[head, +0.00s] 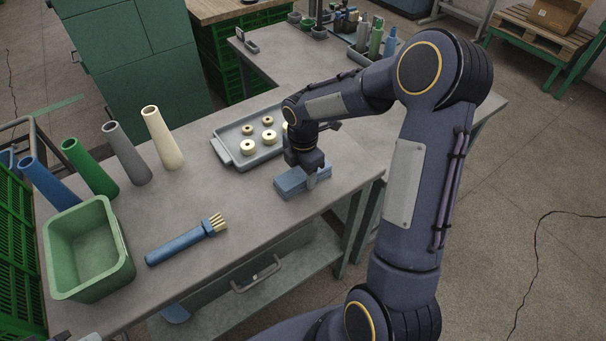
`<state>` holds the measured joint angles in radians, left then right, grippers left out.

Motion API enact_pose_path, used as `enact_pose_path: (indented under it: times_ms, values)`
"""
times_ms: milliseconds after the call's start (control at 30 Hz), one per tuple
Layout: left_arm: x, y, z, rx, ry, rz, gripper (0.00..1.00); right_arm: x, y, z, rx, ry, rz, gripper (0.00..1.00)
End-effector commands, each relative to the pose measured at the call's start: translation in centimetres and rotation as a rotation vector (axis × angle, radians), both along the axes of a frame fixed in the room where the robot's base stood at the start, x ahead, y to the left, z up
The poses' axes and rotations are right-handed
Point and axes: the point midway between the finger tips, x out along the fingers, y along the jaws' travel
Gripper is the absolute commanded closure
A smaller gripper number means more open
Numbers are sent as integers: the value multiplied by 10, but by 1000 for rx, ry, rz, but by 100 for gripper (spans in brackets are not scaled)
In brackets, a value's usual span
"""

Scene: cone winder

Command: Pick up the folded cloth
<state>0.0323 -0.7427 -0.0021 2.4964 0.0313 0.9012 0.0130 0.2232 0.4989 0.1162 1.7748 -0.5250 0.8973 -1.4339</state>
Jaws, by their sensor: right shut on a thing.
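The folded cloth (292,184) is a small blue stack near the right end of the grey table. My right gripper (311,180) reaches down over it from above and is shut on it. The gripper and wrist hide part of the cloth's top. The cloth lies at table height; I cannot tell whether it is clear of the surface.
A grey tray (223,150) with several cream rings lies just behind the cloth. A blue-handled brush (180,244) and a green bin (122,270) are at the left front. Several cones, including a cream one (162,138), stand at the left back.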

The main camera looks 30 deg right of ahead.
Motion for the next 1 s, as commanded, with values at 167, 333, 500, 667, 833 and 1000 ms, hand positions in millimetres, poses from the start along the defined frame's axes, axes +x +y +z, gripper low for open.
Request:
enact_pose_path:
  times_ms: [167, 333, 500, 667, 833, 1000]
  values:
    - [0, 0, 0, 0, 0, 0, 100, 1, 0, 5, 0, -3, -1, 68]
    - [0, 0, 0, 0, 0, 0, 100, 1, 0, 23, -2, -5, 0, 68]
    - [0, 0, -4, 0, 0, 0, 100, -18, 7, 55, -2, -6, 2, 68]
    - [0, 0, -7, 0, 0, 0, 100, -48, 20, 94, -2, -8, 1, 68]
    - [0, 0, -14, 0, 0, 0, 100, -89, 36, 110, -2, -5, 2, 68]
    - [0, 0, -16, 0, 0, 0, 100, -115, 47, 123, -1, -4, 2, 68]
